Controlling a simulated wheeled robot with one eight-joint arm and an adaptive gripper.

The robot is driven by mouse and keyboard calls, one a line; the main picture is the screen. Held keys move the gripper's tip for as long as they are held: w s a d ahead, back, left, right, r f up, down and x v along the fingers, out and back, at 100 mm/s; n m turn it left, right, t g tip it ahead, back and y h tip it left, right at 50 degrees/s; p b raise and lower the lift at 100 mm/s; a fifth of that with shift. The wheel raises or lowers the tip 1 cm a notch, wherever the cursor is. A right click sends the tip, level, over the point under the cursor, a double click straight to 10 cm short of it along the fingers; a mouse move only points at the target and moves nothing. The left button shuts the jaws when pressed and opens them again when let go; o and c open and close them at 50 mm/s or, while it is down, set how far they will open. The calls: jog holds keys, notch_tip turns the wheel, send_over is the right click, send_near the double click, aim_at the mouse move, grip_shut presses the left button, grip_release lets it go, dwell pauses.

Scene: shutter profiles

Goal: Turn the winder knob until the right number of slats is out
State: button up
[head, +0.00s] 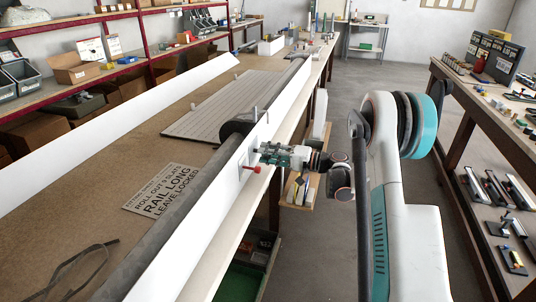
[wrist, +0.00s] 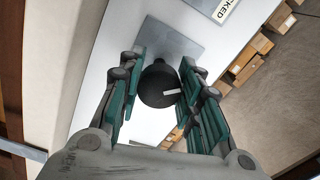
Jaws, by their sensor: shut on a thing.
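The winder knob (wrist: 158,86) is dark and round with a white mark on its face. It sits on a grey plate (wrist: 178,32) on a white board. My gripper (head: 268,153) is shut on the knob, with a green-padded finger on each side in the wrist view (wrist: 163,72). The knob is hidden behind the fingers in the head view. A grey slatted sheet (head: 215,108) lies out on the bench beyond a dark roller (head: 190,185). A sign (head: 160,190) reads about rolling out slats, rail long, leave locked; its number is too small to be sure of.
A red-ended lever (head: 256,169) sticks out of the white board (head: 205,200) just below my gripper. A second white board (head: 130,113) runs along the far bench edge. A dark strap (head: 75,265) lies front left. The aisle floor (head: 375,80) is clear.

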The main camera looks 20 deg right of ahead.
jog(key=o, duration=1.1)
jog(key=shift+d, duration=0.1)
jog(key=v, duration=1.1)
jog(key=shift+s+d, duration=0.25)
jog(key=shift+d, duration=0.05)
